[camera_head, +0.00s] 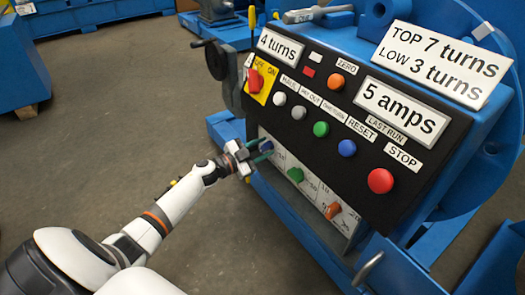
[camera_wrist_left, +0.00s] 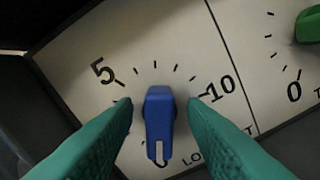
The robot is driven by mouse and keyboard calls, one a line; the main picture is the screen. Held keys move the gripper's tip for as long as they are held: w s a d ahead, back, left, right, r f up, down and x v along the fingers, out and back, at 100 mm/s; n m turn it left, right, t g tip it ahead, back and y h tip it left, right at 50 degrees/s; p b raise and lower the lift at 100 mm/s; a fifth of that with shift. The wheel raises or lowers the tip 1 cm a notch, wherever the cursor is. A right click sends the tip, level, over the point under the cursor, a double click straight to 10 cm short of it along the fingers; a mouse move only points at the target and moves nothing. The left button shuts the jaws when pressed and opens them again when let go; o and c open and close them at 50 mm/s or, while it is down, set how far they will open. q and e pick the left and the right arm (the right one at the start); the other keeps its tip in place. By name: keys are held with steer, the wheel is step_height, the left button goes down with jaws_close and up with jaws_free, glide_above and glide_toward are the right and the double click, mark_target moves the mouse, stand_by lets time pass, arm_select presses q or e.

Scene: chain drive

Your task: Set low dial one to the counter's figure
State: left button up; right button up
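The low dial one is a blue knob (camera_wrist_left: 159,110) on a white scale plate (camera_wrist_left: 75,50) with 5, 10 and a partly hidden 0; the text by it begins "LO". Its white mark points down in the wrist view, at or close to the 0. My left gripper (camera_head: 264,152) is at the panel's lower left, its green fingers one on each side of the knob, with a gap showing on both sides. In the head view the gripper partly covers the blue knob (camera_head: 266,146). A "4 turns" card (camera_head: 280,47) and a "5 amps" card (camera_head: 402,107) show. My right gripper is out of view.
A green knob (camera_head: 296,174) and an orange knob (camera_head: 331,210) sit along the same plate. Above are several buttons, a red STOP button (camera_head: 380,181) and a red switch (camera_head: 255,80). A sign (camera_head: 445,63) reads TOP 7 turns, LOW 3 turns. Floor left of the panel is clear.

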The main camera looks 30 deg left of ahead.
arm_select(q)
steer(key=shift+w, duration=0.15)
jaws_close()
stand_by(0.4)
